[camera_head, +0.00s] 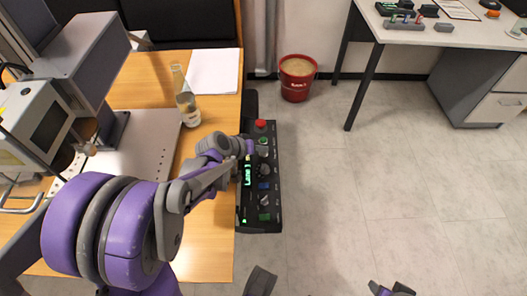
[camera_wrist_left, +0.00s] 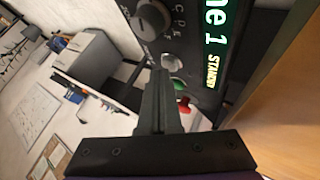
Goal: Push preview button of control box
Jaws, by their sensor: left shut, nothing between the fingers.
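The control box (camera_head: 274,190) is a dark panel at the table's right edge, with a green-lit display (camera_head: 248,172) and a column of buttons and knobs. A red button (camera_head: 260,124) sits at its far end. My left gripper (camera_head: 247,150) is over the upper part of the panel. In the left wrist view my left gripper (camera_wrist_left: 160,75) is shut and empty. Its tips appear close to a pale round button (camera_wrist_left: 172,62) and a green button (camera_wrist_left: 175,86); contact cannot be told. A lettered knob (camera_wrist_left: 150,20) is beyond them. The preview label cannot be read.
A clear bottle (camera_head: 187,105) and white paper (camera_head: 214,70) are on the wooden table (camera_head: 215,235). A grey machine (camera_head: 75,60) stands at the left. A red bucket (camera_head: 296,80) is on the floor. A white desk (camera_head: 450,32) is at upper right. The floor right of the box is clear.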

